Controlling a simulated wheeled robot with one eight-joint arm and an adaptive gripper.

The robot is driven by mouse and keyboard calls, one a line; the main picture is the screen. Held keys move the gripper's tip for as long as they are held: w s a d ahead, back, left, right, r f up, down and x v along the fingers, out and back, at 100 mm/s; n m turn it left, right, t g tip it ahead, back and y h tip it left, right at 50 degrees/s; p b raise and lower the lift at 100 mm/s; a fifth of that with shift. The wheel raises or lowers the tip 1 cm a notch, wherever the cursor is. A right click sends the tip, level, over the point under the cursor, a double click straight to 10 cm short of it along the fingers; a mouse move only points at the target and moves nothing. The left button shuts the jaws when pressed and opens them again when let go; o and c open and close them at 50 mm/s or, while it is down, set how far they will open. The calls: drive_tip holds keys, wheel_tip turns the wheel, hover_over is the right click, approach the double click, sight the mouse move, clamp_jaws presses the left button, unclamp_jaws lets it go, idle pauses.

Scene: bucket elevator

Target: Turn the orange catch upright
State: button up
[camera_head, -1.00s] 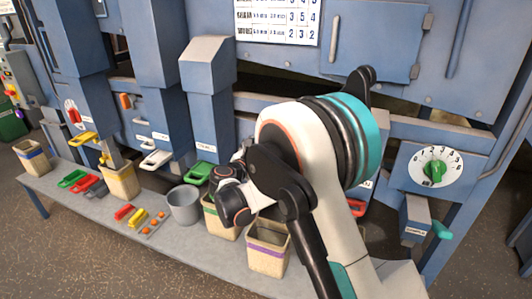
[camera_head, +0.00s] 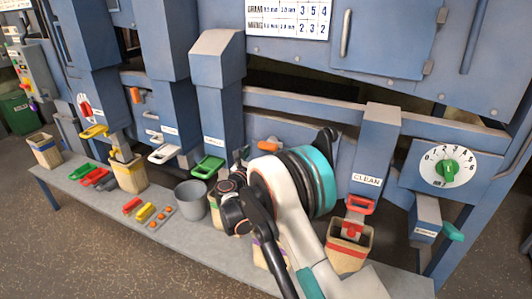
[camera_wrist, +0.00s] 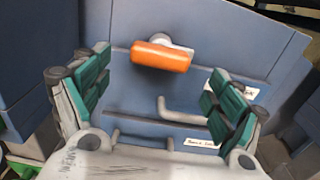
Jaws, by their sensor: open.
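The orange catch (camera_wrist: 160,55) lies across, nearly horizontal, on a pale round mount on the blue panel (camera_wrist: 200,60) in the wrist view. In the head view the orange catch (camera_head: 268,146) shows just above my arm, beside the narrow blue column. My gripper (camera_wrist: 160,92) is open and empty, with its two green-padded fingers wide apart. The catch is ahead of the gap between the fingers, nearer the top of the picture, and neither finger visibly touches it. In the head view my arm hides most of the gripper.
A grey bent handle (camera_wrist: 180,112) sticks out below the catch between the fingers. A bench (camera_head: 200,250) with bins and a grey bucket (camera_head: 191,200) runs below. A red-handled chute (camera_head: 360,205) is right of my arm. Another orange catch (camera_head: 135,95) is farther left.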

sight(266, 148)
drive_tip(key=shift+b+x, duration=0.6)
drive_tip(key=shift+x, duration=2.05)
drive_tip(key=c, duration=1)
